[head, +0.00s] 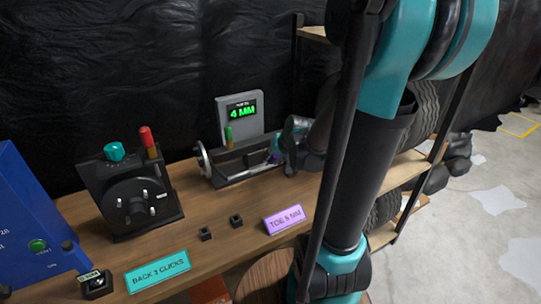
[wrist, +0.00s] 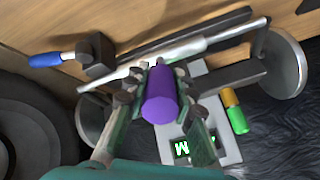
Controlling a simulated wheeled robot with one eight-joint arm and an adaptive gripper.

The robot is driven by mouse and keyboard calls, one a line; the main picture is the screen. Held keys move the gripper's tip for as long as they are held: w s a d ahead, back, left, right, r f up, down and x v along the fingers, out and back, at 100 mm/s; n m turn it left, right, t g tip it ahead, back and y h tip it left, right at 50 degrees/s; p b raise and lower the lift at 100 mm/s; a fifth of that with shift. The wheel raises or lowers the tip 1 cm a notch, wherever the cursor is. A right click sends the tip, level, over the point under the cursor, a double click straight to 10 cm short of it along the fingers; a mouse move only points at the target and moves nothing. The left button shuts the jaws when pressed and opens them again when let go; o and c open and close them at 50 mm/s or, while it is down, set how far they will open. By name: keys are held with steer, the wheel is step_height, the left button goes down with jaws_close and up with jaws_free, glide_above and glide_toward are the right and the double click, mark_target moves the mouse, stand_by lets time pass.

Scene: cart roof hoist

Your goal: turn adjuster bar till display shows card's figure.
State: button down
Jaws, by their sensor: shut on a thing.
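The toe gauge display (head: 240,111) at the back of the bench shows a green "4 MM"; part of it also shows in the wrist view (wrist: 182,148). The lilac card (head: 284,219) at the bench's front edge reads "TOE" with a figure in MM, which is too small to read surely. My gripper (head: 283,152) is at the right end of the gauge. In the wrist view my gripper (wrist: 158,85) is shut on the purple grip of the adjuster bar (wrist: 160,97), with one finger on each side.
A black dial unit (head: 133,195) with teal and red knobs stands left, behind a teal "BACK 3 CLICKS" card (head: 158,271). A blue box (head: 30,220) is at far left. Small black blocks (head: 205,233) lie mid-bench. Tyres (head: 424,105) fill the rack at right.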

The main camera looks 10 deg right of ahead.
steer(key=shift+s+d+f+t+y, duration=0.15)
steer(key=shift+s+f+t+y, duration=0.3)
steer(key=shift+t, duration=0.55)
steer(key=shift+s+f, duration=0.1)
steer(key=c, duration=1.3)
jaws_free()
steer(key=shift+o, duration=0.2)
steer(key=v, duration=1.2)
